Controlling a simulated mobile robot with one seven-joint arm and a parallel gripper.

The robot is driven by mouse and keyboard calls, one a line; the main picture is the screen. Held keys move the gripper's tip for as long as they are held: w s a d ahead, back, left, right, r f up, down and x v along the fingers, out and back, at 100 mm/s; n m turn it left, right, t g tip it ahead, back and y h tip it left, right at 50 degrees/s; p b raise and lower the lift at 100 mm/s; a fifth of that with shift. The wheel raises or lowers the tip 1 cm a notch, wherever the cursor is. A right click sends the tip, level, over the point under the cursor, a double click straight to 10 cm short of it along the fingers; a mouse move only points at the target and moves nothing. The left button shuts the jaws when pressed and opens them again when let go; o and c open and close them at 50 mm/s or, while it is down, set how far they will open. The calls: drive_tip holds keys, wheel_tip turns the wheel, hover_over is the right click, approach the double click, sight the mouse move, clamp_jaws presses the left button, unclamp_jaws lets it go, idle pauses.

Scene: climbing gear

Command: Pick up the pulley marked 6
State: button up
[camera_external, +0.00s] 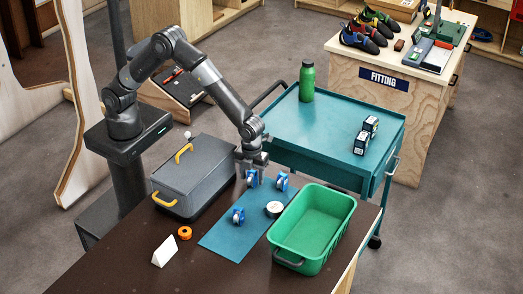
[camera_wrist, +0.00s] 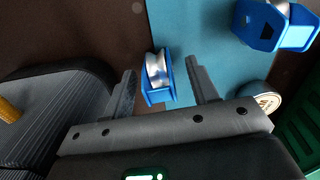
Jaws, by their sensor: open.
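Three blue pulleys with silver wheels are on or by the blue mat. One pulley (camera_external: 252,179) is just below my gripper (camera_external: 251,168). In the wrist view this pulley (camera_wrist: 157,77) shows between the tips of my open gripper (camera_wrist: 161,75), with a gap on each side. A second pulley (camera_external: 281,181) is just right of it and shows at the upper right of the wrist view (camera_wrist: 275,24). A third pulley (camera_external: 238,216) is nearer the front of the mat, and I cannot make it out in the wrist view. No number is readable on any pulley.
A green bin (camera_external: 318,205) stands right, a grey case (camera_external: 193,172) with yellow handles left. An orange roll (camera_external: 184,232) and a white wedge (camera_external: 164,251) are at front left. A teal cart (camera_external: 325,125) stands behind.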

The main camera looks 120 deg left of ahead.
drive_tip(key=shift+f, duration=0.85)
drive_tip(key=c, duration=1.1)
